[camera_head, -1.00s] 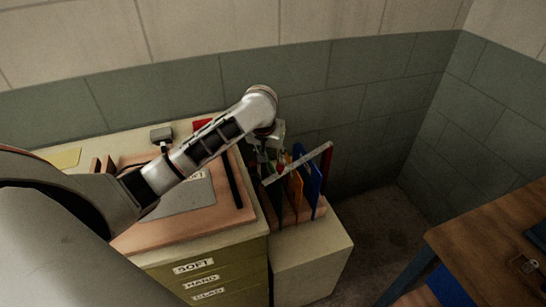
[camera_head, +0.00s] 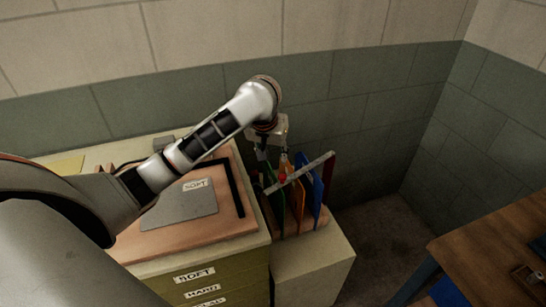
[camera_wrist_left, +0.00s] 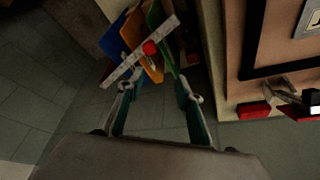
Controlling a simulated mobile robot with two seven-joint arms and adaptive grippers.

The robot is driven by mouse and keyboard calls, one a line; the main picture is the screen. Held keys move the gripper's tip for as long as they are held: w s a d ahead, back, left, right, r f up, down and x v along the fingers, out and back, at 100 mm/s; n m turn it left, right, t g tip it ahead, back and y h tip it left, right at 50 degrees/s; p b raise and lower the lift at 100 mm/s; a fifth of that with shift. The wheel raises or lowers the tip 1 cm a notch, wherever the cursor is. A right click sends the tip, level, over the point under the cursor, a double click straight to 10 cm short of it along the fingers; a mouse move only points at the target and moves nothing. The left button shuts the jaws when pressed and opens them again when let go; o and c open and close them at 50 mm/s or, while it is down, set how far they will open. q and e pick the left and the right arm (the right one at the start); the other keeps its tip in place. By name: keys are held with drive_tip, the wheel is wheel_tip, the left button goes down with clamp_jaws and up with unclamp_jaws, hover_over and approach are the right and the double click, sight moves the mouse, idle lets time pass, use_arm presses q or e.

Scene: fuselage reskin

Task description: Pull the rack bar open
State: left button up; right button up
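The rack bar (camera_head: 305,169) is a pale grey bar slanting across the top of a small rack of coloured sheets. In the left wrist view the bar (camera_wrist_left: 125,68) runs diagonally in front of the sheets, with a red knob (camera_wrist_left: 150,47) near its middle. My left gripper (camera_head: 272,160) is above the rack's near left end, partly hidden by its own wrist. In the wrist view its two green-padded fingers (camera_wrist_left: 155,90) are spread with nothing between them. The bar and knob lie beyond the fingertips, apparently apart from them. My right gripper is not in view.
The rack holds green, orange and blue sheets (camera_head: 311,188) on a pale cabinet (camera_head: 315,265). Left of it is a drawer unit with a board and grey sheet (camera_head: 180,206) on top. The wall is close behind. A wooden table (camera_head: 500,235) stands at right.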

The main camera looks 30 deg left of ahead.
use_arm(q)
drive_tip(key=shift+s+r, duration=0.15)
drive_tip(key=shift+r, duration=0.15)
idle(0.4)
